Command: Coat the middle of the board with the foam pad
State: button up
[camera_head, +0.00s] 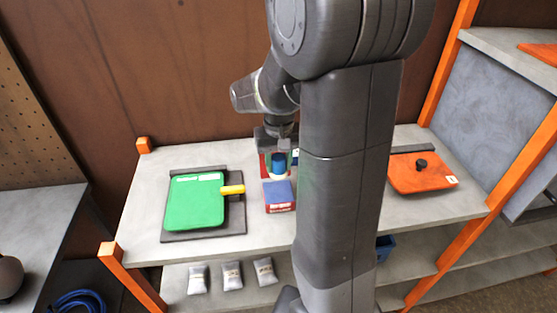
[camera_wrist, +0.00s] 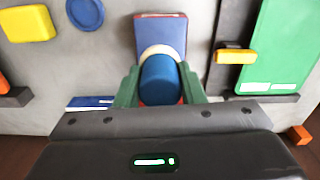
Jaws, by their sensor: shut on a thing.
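My gripper (camera_head: 277,160) is shut on the blue cylindrical handle (camera_wrist: 158,80) of a pad with a pale round base (camera_wrist: 160,51); I take this as the foam pad. It also shows in the head view (camera_head: 278,163). The pad is upright at the back edge of a red box with a blue top (camera_head: 278,194). I cannot tell whether it touches the box, also seen in the wrist view (camera_wrist: 162,30). A flat green board (camera_head: 195,203) lies on a dark base (camera_head: 235,222) to the left, with a yellow clamp or handle (camera_head: 232,190) at its right edge.
An orange plate with a black knob (camera_head: 420,175) lies at the right of the grey table (camera_head: 150,200). The wrist view shows a yellow square (camera_wrist: 28,23) and a blue disc (camera_wrist: 85,12). Several grey pouches (camera_head: 232,275) lie on the lower shelf. My arm hides part of the table.

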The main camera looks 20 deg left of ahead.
aim_at(278, 178)
jog(key=shift+f+b, duration=2.1)
jog(key=shift+f, duration=0.75)
jog(key=shift+s+f+b, duration=0.1)
jog(key=shift+f+b, duration=0.25)
jog(key=shift+f, duration=0.2)
jog(key=shift+r+p, duration=2.8)
jog(key=shift+r, duration=0.8)
jog(key=shift+f, duration=0.1)
